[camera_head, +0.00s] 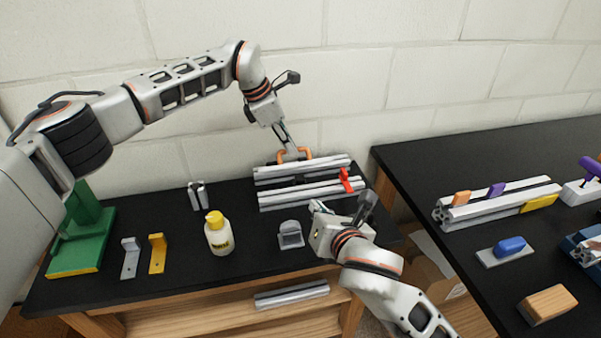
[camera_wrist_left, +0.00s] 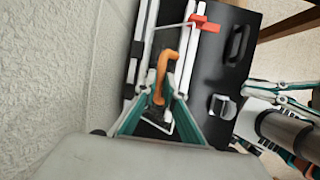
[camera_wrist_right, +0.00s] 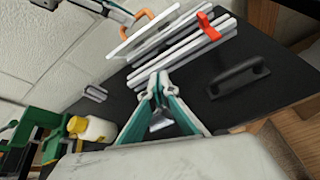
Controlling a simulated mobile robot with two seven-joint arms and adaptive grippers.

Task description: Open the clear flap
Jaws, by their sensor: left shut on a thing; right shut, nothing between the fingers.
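The clear flap (camera_wrist_right: 148,34) is a see-through panel with pale edges and an orange handle (camera_wrist_left: 167,62). It lies over the silver extrusion frame (camera_head: 312,190) and looks tilted up from it in the right wrist view. My left gripper (camera_head: 291,151) is shut on the orange handle; in the left wrist view its fingertips (camera_wrist_left: 158,97) close around the handle's lower part. My right gripper (camera_head: 317,206) is shut and empty in front of the frame. In the right wrist view its fingertips (camera_wrist_right: 155,84) point toward the frame, apart from it.
A red clip (camera_head: 345,180) sits on the frame's right end. A grey block (camera_head: 291,235), a yellow-capped bottle (camera_head: 218,234), brackets (camera_head: 157,253) and a green stand (camera_head: 82,240) stand on the black table. A black handle (camera_wrist_right: 240,77) lies right of my right gripper. The wall is close behind.

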